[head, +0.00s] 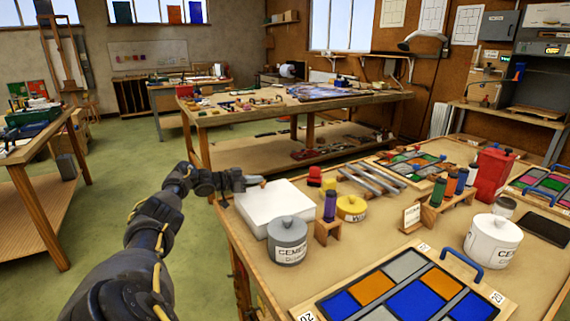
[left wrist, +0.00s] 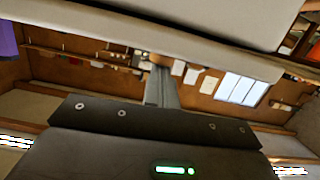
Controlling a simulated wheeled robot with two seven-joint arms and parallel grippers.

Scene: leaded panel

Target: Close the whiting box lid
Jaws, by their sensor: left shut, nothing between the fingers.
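The whiting box, which I take to be the white box (head: 272,207), sits at the left edge of the near bench, behind the grey cement tin. Its top looks flat and pale; I cannot tell whether the lid is fully down. My left gripper (head: 242,183) is shut and empty at the box's far left corner, close to its top. I cannot tell whether they touch. In the left wrist view, the shut fingers (left wrist: 162,86) stand below a large pale slab (left wrist: 150,38), probably the box. My right gripper is out of view.
On the near bench, the grey cement tin (head: 287,240), a purple bottle (head: 330,206) on a wooden stand and a yellow tin (head: 351,208) stand close to the box. A leaded panel (head: 405,287) lies in front. Green floor (head: 110,200) is clear to the left.

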